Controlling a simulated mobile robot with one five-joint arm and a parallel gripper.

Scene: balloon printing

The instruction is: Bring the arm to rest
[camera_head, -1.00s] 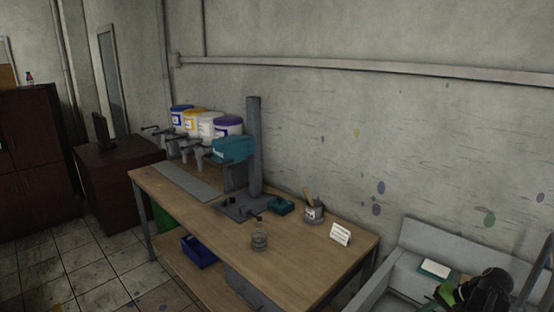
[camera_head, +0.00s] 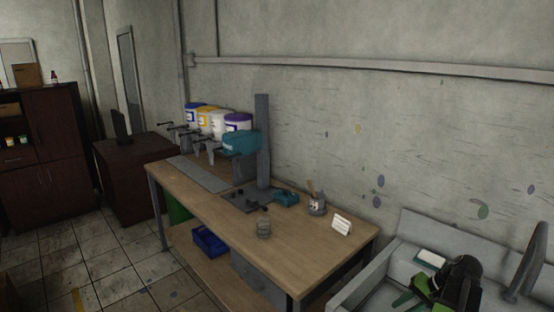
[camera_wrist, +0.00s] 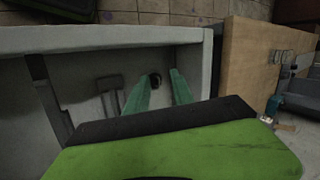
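My gripper (camera_wrist: 160,84) shows in the wrist view as two teal fingers, spread apart with nothing held between them. It points down over a grey basin (camera_wrist: 75,38), with a dark round spot, perhaps a drain, behind the fingers. My green and black arm also shows at the lower right of the head view, in front of the basin (camera_head: 410,232). The fingertips are not clear in the head view.
A teal and white block (camera_head: 430,259) lies at the basin's back. Tiled floor is open at left.

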